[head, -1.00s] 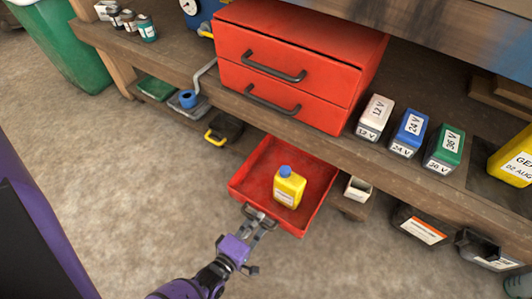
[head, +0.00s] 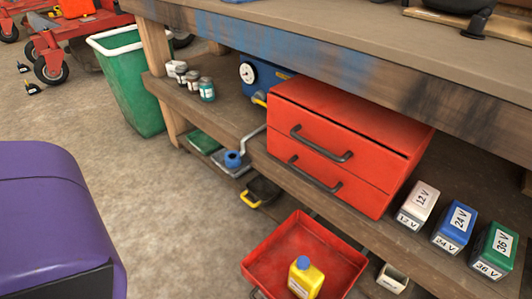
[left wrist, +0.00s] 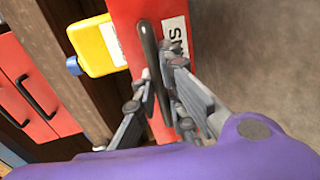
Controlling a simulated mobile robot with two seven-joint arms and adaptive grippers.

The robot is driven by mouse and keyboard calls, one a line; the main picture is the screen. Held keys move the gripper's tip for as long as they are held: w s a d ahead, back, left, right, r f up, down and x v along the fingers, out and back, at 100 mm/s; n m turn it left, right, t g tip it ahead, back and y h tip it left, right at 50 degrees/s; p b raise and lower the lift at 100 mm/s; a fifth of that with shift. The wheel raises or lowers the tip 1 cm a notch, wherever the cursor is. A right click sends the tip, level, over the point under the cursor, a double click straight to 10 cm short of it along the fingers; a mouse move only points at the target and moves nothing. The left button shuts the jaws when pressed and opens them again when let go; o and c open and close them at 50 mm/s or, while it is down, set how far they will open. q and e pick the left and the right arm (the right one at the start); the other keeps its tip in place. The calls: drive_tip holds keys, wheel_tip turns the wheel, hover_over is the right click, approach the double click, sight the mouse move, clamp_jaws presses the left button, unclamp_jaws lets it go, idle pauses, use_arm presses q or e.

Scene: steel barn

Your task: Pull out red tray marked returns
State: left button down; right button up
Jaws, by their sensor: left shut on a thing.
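The red tray (head: 262,262) is pulled out low under the workbench shelf, with a yellow bottle (head: 305,278) with a blue cap standing in it. In the left wrist view the tray's red front (left wrist: 131,14) carries a white label, partly hidden, with "NS" readable. My left gripper (left wrist: 161,82) is shut on the tray's dark handle (left wrist: 152,55), one finger on each side. The yellow bottle (left wrist: 92,45) also shows there beyond the front. The left gripper is below the head view's edge. My right gripper is in neither current view.
A red two-drawer cabinet (head: 330,150) stands on the shelf (head: 225,125) above the tray. Labelled voltage boxes (head: 455,226) are to its right. A green bin (head: 130,85) stands at the left. Concrete floor (head: 165,225) is open in front.

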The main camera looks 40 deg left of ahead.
use_arm(q)
drive_tip(key=c, duration=2.1)
unclamp_jaws()
use_arm(e)
drive_tip(key=shift+s, duration=0.1)
drive_tip(key=shift+s, duration=0.1)
use_arm(q)
drive_tip(key=s, duration=0.4)
drive_tip(key=s+r, duration=0.1)
drive_tip(key=s, duration=0.3)
drive_tip(key=s+r, duration=0.1)
drive_tip(key=s, duration=0.3)
drive_tip(key=shift+a+r, duration=0.15)
drive_tip(key=shift+a, duration=0.1)
use_arm(e)
drive_tip(key=shift+d, duration=0.1)
drive_tip(key=shift+s, duration=0.1)
